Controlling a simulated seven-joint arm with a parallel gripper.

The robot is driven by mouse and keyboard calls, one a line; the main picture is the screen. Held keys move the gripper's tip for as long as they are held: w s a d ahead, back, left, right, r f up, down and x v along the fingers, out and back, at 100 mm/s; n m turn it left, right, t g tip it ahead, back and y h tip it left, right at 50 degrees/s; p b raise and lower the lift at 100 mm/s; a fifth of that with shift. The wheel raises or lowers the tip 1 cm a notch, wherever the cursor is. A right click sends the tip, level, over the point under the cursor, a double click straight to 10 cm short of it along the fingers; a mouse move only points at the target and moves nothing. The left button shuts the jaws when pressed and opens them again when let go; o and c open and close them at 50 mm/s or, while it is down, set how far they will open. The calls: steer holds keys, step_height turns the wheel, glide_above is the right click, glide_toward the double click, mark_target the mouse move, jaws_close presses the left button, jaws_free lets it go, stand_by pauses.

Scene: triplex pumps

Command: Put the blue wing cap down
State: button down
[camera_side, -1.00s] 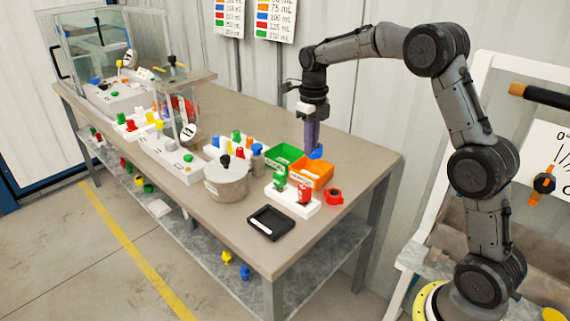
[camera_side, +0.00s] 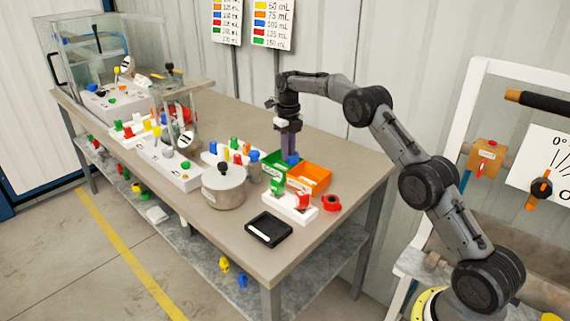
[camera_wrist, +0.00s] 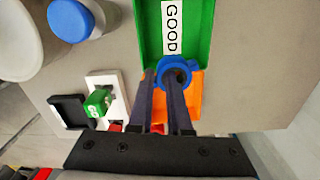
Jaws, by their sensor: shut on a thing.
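My gripper (camera_side: 290,155) points down and is shut on the blue wing cap (camera_side: 292,160). In the wrist view the blue wing cap (camera_wrist: 173,70) shows as a blue ring with wings between my fingertips (camera_wrist: 168,84). It appears over the green tray (camera_wrist: 202,40) labelled GOOD, near the border with the orange tray (camera_wrist: 191,88). In the side view the green tray (camera_side: 270,175) and the orange tray (camera_side: 310,178) stand side by side on the table. I cannot tell how high the cap is above the trays.
A white block (camera_side: 290,209) with a green and a red part stands in front of the trays. A blue-topped cylinder (camera_wrist: 75,18) stands left of the green tray.

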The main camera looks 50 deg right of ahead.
steer(key=shift+w+d+f, duration=0.2)
steer(key=shift+w+f, duration=0.55)
steer(key=shift+f, duration=0.25)
steer(key=shift+w+f, duration=0.1)
steer(key=shift+f, duration=1.5)
steer(key=shift+f, duration=0.15)
steer(key=c, duration=0.8)
jaws_free()
steer(key=shift+c, duration=0.2)
